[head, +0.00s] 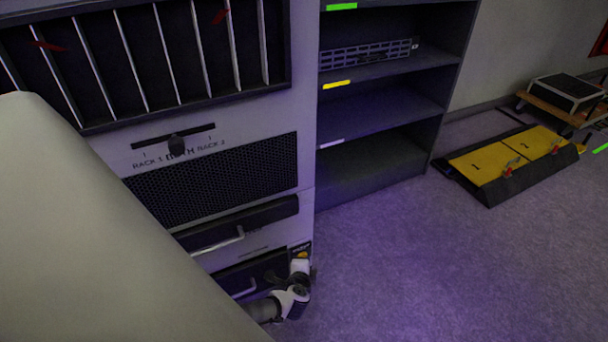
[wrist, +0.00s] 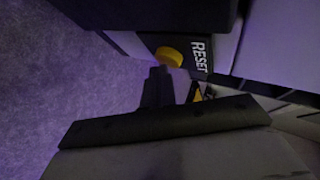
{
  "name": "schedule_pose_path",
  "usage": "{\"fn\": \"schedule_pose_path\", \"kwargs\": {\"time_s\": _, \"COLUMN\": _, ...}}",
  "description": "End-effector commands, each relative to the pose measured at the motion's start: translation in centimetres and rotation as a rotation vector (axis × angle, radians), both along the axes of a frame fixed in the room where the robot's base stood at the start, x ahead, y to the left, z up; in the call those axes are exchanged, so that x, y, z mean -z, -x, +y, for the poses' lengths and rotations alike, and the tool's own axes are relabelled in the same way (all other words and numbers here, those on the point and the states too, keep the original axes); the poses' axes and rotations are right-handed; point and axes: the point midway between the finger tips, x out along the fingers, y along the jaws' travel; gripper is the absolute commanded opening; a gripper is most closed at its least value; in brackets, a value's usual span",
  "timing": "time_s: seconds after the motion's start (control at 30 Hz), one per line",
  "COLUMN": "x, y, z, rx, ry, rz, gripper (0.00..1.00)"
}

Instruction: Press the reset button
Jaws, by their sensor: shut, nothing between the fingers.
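The reset button is a round yellow button (wrist: 168,56) on a dark plate, with a white RESET label (wrist: 199,56) beside it in the wrist view. In the head view the yellow button (head: 302,255) shows small, low on the right edge of the rack cabinet. My gripper (wrist: 158,72) is shut and empty. Its fingertips are close to the button's lower left edge in the wrist view; I cannot tell whether they touch it. In the head view my wrist is just below the button, and the fingertips cannot be made out.
A yellow-topped platform (head: 510,160) and a wooden dolly (head: 560,100) are farther right. The floor in front is clear.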

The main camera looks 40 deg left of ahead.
Motion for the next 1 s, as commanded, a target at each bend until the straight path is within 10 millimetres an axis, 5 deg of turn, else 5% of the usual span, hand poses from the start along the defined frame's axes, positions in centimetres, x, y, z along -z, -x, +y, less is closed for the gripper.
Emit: {"fn": "schedule_pose_path", "kwargs": {"time_s": 1.0, "x": -0.1, "y": 0.9, "z": -1.9, "rx": -0.001, "ry": 0.0, "rz": 0.0, "gripper": 0.0}}
